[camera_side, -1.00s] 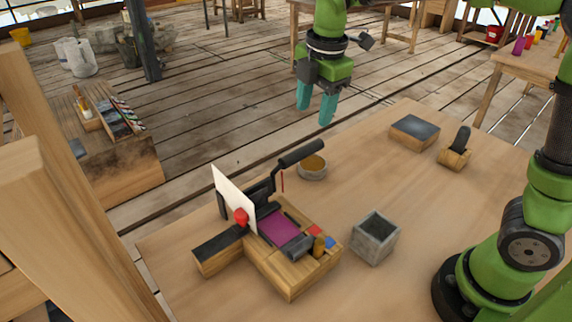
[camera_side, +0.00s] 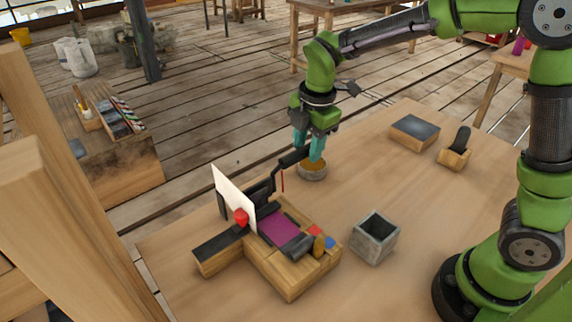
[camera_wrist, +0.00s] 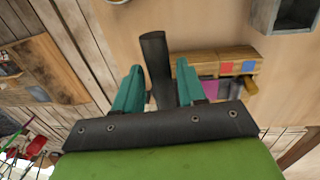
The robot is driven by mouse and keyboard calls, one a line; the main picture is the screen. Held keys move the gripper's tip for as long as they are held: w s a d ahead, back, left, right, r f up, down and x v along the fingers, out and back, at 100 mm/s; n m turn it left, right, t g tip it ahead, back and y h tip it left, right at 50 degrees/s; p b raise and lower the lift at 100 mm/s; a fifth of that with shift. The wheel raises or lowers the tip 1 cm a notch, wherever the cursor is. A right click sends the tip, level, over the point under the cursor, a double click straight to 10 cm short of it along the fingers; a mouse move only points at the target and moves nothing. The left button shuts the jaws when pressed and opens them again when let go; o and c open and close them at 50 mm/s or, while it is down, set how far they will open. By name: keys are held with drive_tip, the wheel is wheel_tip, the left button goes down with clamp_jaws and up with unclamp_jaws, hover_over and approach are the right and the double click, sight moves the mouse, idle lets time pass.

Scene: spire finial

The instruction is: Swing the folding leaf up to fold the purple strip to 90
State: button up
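The purple strip (camera_side: 280,230) lies flat on the wooden folding fixture (camera_side: 290,285) and shows partly in the wrist view (camera_wrist: 209,91). The folding leaf's dark arm (camera_side: 262,190) rises at the fixture's back and ends in a black grip handle (camera_side: 288,160). My gripper (camera_side: 307,154) is down at this handle. In the wrist view, the handle (camera_wrist: 154,55) stands between the two teal fingers of my gripper (camera_wrist: 160,70), with gaps visible on both sides. The fingers are open. The handle's far end is partly hidden by my gripper in the side view.
A white upright panel (camera_side: 232,199) and a red knob (camera_side: 240,216) are at the fixture's left. A round tin (camera_side: 313,172) stands just behind the fingers. A grey open box (camera_side: 375,240) stands to the right, with clear tabletop around it.

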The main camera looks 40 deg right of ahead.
clamp_jaws()
drive_tip(key=shift+s+f, duration=0.15)
drive_tip(key=shift+s, duration=0.5)
drive_tip(key=shift+o, duration=1.4)
unclamp_jaws()
wheel_tip(320, 180, up, 17)
drive_tip(key=s, duration=0.2)
drive_tip(key=shift+f, duration=0.15)
